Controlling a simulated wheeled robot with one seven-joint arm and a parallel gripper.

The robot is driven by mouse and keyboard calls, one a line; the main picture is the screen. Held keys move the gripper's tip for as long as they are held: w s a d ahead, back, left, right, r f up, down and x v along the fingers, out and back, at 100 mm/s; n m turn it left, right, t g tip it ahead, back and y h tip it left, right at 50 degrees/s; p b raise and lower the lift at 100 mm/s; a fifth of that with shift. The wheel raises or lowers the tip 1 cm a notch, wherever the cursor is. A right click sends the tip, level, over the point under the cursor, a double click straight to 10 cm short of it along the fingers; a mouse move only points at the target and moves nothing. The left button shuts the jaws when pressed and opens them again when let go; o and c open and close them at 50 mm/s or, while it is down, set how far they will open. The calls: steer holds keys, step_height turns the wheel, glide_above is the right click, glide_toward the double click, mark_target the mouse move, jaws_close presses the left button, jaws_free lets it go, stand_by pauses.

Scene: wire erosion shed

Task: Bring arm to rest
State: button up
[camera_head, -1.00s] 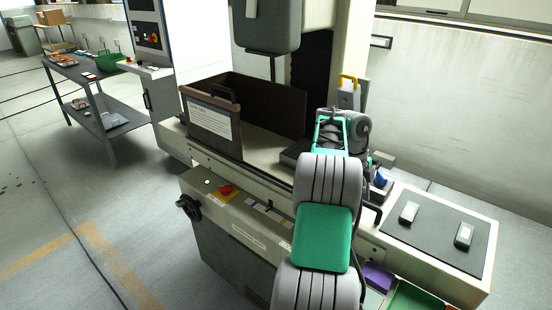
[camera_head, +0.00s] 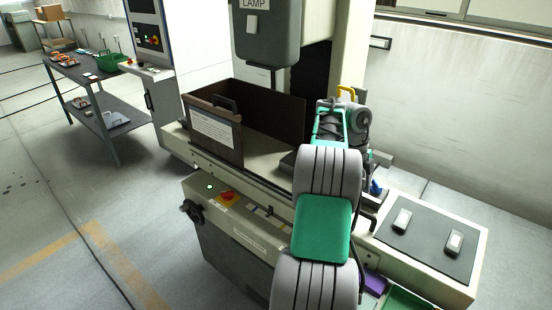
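My arm, with grey ribbed links and a green pad, reaches from the bottom of the head view up over the machine bed. Its wrist (camera_head: 340,122), grey with a teal frame, is above the bed, right of the open-front brown box (camera_head: 277,107). The fingers of my gripper are hidden or cannot be made out, so I cannot see whether they hold anything.
The wire erosion machine (camera_head: 232,237) stands close in front, its grey head (camera_head: 266,35) hanging above the bed. A dark mat (camera_head: 420,243) with two small blocks is at right. A grey shelf table (camera_head: 109,128) stands at far left. The left floor is clear.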

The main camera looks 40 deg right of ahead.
steer(key=shift+r, duration=0.65)
steer(key=shift+f, duration=0.15)
steer(key=w+a+r+n+t+h, duration=0.1)
steer(key=w+a+r+n, duration=0.4)
steer(key=a+n, duration=0.4)
steer(key=w+a+r+n+t+h, duration=0.1)
steer(key=w+a+r+n, duration=0.2)
steer(key=w+a+n, duration=0.55)
steer(key=s+a+f+n+t, duration=0.1)
steer(key=a+n, duration=0.4)
steer(key=a, duration=0.5)
steer(key=s+a+f+n+t+y, duration=0.1)
steer(key=s+a+f+n+t, duration=0.1)
steer(key=a+n, duration=0.4)
steer(key=s+a+f+n+t+y, duration=0.1)
steer(key=s+a+n, duration=0.2)
steer(key=a, duration=1.2)
steer(key=n, duration=0.3)
steer(key=shift+s+a+f+t, duration=0.15)
steer(key=shift+s+a+t, duration=0.15)
steer(key=shift+a+t, duration=0.1)
